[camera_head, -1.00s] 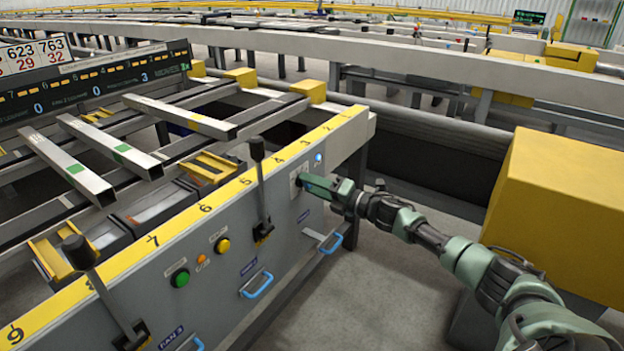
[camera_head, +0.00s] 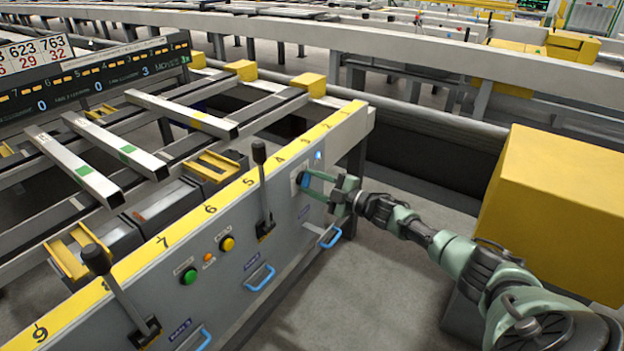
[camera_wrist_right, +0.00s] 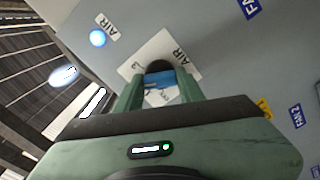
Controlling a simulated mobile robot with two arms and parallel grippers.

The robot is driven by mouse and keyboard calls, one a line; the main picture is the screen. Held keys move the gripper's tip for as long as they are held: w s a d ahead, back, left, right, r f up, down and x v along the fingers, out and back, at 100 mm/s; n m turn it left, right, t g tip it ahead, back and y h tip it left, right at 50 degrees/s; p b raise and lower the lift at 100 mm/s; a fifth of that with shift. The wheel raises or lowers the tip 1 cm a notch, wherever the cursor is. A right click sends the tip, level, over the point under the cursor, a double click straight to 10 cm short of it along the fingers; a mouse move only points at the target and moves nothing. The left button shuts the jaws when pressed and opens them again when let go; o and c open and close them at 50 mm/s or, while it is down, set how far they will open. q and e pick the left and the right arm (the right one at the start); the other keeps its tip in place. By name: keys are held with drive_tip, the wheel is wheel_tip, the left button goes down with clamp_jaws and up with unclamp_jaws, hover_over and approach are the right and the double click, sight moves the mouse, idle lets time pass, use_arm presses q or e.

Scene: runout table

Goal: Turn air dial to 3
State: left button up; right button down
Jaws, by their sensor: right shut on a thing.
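The air dial (camera_head: 303,180) is a small blue and black knob on a white plate, near the right end of the grey panel. My right gripper (camera_head: 309,183) reaches the panel from the right and is shut on the dial, one finger on each side. The dial's pointer and scale numbers are too small or covered to read. My left gripper is not in view.
A lit blue light (camera_head: 318,155) sits above the dial, labelled AIR in the wrist view. Left along the panel are black levers (camera_head: 262,190), a yellow button (camera_head: 227,243), a green button (camera_head: 189,276) and blue drawer handles (camera_head: 259,277).

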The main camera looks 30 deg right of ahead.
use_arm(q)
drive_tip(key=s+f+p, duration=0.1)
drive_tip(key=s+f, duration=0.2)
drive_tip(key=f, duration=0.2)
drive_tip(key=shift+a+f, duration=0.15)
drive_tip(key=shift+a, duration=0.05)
use_arm(e)
drive_tip(key=shift+m, duration=2.9)
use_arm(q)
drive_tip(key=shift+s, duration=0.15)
use_arm(e)
drive_tip(key=c, duration=0.9)
unclamp_jaws()
use_arm(q)
drive_tip(key=shift+p, duration=0.3)
use_arm(e)
drive_tip(key=shift+s, duration=0.1)
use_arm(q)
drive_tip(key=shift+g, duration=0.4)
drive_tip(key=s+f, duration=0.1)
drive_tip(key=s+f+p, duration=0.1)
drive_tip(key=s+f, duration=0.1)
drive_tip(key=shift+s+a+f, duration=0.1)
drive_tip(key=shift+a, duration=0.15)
use_arm(e)
drive_tip(key=v, duration=0.7)
drive_tip(key=shift+s+d, duration=0.15)
drive_tip(key=shift+s, duration=0.1)
